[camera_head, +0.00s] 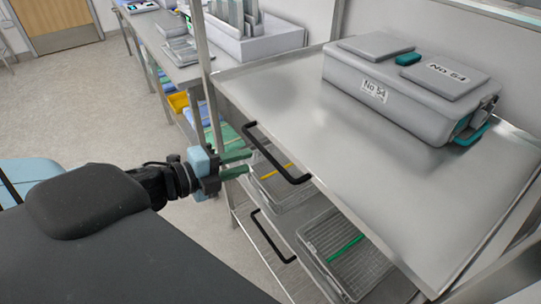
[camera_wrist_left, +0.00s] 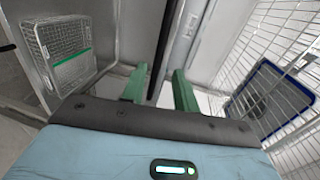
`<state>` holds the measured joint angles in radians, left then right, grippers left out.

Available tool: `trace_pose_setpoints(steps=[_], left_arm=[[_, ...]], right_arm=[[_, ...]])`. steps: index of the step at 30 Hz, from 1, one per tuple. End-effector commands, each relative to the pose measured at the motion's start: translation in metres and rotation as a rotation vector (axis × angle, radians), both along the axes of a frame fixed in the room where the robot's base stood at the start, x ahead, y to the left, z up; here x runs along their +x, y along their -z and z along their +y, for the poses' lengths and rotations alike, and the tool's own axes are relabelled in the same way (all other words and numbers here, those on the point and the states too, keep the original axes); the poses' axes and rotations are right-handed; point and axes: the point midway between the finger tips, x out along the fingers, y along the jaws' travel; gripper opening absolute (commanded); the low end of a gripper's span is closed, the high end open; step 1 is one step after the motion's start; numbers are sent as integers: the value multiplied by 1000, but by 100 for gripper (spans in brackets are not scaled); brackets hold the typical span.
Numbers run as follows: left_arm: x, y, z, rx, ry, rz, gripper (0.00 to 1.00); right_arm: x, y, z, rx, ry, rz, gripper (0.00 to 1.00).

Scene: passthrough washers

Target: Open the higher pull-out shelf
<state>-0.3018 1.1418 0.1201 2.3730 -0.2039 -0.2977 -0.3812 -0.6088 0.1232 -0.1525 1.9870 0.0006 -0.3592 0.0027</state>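The higher pull-out shelf has a black U-shaped handle (camera_head: 272,161) at its front, just below the steel worktop. A wire basket with a yellow strip (camera_head: 277,172) sits behind this handle. A second black handle (camera_head: 271,237) belongs to the lower shelf. My left gripper (camera_head: 248,163) comes in from the left with its green fingers apart and pointing at the higher handle. In the left wrist view, a black bar (camera_wrist_left: 168,40) runs through the gap between the fingers (camera_wrist_left: 160,78); I cannot tell whether they touch it. My right gripper is out of view.
A grey lidded case marked No 54 (camera_head: 400,92) stands on the worktop (camera_head: 290,88). A basket with a green strip (camera_head: 345,250) is on the lower shelf. A metal post (camera_head: 202,50) rises near my gripper. Open floor (camera_head: 120,110) lies left.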

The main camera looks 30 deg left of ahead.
Motion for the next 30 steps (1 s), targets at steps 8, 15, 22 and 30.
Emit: trace_pose_setpoints(steps=[8,15,22,30], left_arm=[[10,4,-4,-1,0,2,30],[25,8,-10,0,-1,2,30],[38,9,-15,-4,-3,0,30],[54,12,-21,-3,-4,-1,30]], right_arm=[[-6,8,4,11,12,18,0],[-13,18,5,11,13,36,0],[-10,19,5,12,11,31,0],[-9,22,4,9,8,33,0]])
